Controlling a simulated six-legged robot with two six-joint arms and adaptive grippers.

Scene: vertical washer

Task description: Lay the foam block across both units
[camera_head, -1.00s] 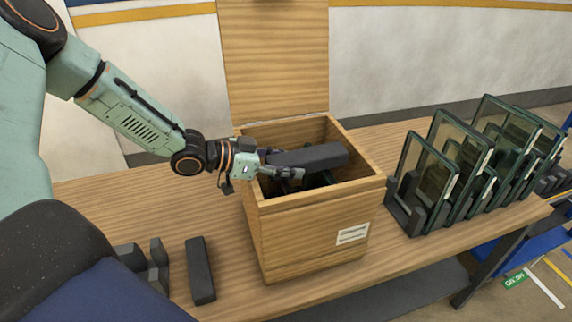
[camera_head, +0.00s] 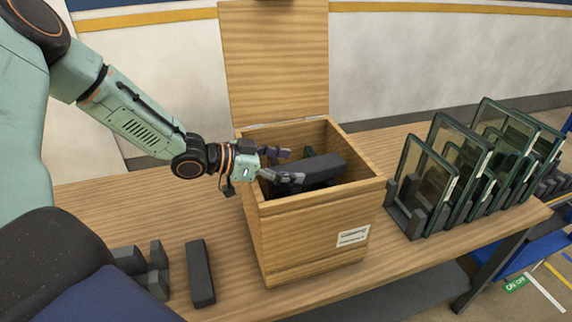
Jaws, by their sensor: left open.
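A dark grey foam block (camera_head: 318,170) lies inside the open wooden box (camera_head: 310,235), tilted, with its right end higher near the far right wall. My left gripper (camera_head: 296,166) reaches over the box's left wall. Its fingers are spread apart at the left end of the block, and nothing is held between them. The units in the box are mostly hidden by the block, the gripper and the box walls. My right gripper is not in view.
The box lid (camera_head: 273,62) stands upright at the back. Glass panels (camera_head: 460,155) stand in dark holders to the right. Another dark bar (camera_head: 200,272) and small dark blocks (camera_head: 150,265) lie on the wooden table (camera_head: 400,262) at the front left.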

